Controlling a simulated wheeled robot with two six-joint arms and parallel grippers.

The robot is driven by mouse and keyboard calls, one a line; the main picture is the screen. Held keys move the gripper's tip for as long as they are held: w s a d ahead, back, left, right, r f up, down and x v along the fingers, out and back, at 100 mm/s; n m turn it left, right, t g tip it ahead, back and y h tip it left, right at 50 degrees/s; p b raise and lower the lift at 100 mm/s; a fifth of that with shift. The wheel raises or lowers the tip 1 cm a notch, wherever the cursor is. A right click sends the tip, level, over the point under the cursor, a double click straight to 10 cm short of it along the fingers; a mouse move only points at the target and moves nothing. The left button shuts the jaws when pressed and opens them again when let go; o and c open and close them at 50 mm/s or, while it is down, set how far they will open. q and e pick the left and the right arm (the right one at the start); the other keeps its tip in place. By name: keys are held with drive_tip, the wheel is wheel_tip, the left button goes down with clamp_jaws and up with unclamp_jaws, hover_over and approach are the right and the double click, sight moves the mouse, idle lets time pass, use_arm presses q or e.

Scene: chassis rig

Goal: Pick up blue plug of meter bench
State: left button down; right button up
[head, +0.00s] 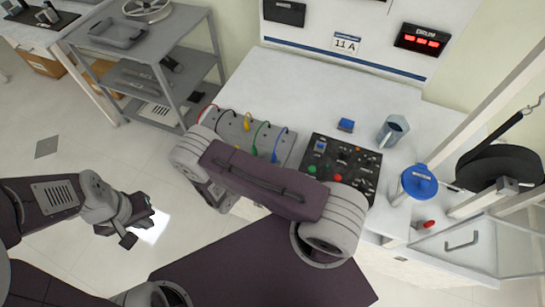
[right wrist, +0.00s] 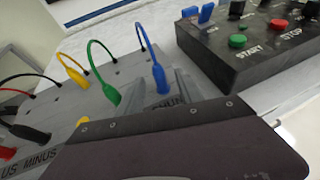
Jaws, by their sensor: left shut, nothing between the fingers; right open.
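The blue plug (right wrist: 159,78) stands upright in the grey meter bench (right wrist: 60,118), with a blue cable looping up from its top. In the head view the blue plug (head: 275,157) shows just above my right arm. My right gripper (right wrist: 163,92) is open. Its grey fingers appear on either side of the blue plug's lower part in the right wrist view; I cannot tell whether they touch it. In the head view my right arm hides this gripper. My left gripper (head: 137,222) is shut and empty over the floor at the left.
Green (right wrist: 110,92), yellow (right wrist: 78,78), black and red plugs stand left of the blue one. A black control box (right wrist: 245,45) with START and STOP buttons is close at right. A mug (head: 392,131) and a blue-topped item (head: 419,182) stand farther right.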

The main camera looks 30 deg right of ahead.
sight(278, 156)
drive_tip(key=shift+w+d+f, duration=0.25)
drive_tip(key=shift+w+d, duration=0.15)
drive_tip(key=shift+w, duration=0.1)
drive_tip(key=shift+d, duration=0.25)
drive_tip(key=x, duration=0.2)
drive_tip(key=p+x, duration=0.1)
drive_tip(key=x, duration=0.1)
drive_tip(key=shift+s+d, duration=0.15)
drive_tip(key=shift+d, duration=0.15)
drive_tip(key=shift+w+d+f, duration=0.2)
drive_tip(key=shift+w+d, duration=0.05)
drive_tip(key=shift+w, duration=0.05)
drive_tip(key=shift+s+r, duration=0.1)
drive_tip(key=c, duration=0.8)
use_arm(q)
drive_tip(key=shift+w+a+r, duration=0.1)
drive_tip(key=shift+a+r, duration=0.05)
drive_tip(key=shift+r, duration=0.7)
use_arm(e)
clamp_jaws()
